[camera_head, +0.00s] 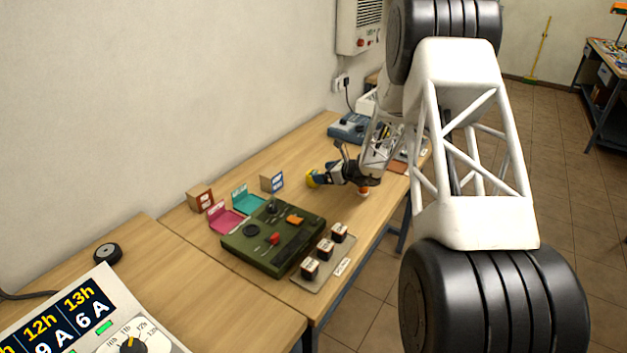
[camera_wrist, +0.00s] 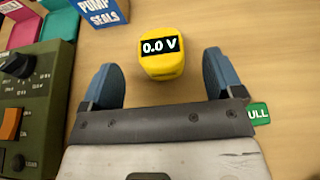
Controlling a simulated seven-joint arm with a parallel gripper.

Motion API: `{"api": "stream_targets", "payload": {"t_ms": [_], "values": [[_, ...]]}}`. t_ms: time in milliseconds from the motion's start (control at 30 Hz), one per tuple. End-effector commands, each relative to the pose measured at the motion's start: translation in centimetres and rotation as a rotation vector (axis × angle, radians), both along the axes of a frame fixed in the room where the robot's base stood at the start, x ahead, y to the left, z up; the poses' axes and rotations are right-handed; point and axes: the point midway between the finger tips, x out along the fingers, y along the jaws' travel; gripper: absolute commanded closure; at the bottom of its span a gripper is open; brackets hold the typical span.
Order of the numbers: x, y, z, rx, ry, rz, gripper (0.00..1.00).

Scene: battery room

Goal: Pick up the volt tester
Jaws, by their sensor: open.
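The volt tester (camera_wrist: 162,64) is a small yellow block with a black display reading "0.0 V", standing on the wooden table. In the wrist view it lies just beyond and between the two blue fingertips of my gripper (camera_wrist: 160,82), apart from both. The gripper is open and empty. In the head view the yellow tester (camera_head: 312,180) shows at the left of my gripper (camera_head: 325,175), partly covered by it.
A green control panel (camera_head: 262,250) with knobs and switches stands nearby. Pink (camera_head: 222,218) and teal (camera_head: 247,200) boxes and a "PUMP SEALS" box (camera_wrist: 100,12) stand behind. A blue device (camera_head: 350,128) sits farther back.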

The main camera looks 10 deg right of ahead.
Motion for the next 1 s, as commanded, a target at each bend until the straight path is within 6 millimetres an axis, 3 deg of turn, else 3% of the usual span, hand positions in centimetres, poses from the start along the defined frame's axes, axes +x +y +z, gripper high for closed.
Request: {"api": "stream_targets", "payload": {"t_ms": [467,1000], "values": [[0.4,0.4,-0.3,0.000,0.000,0.000,0.14],[3.1,3.4,-2.2,0.000,0.001,0.000,0.14]]}}
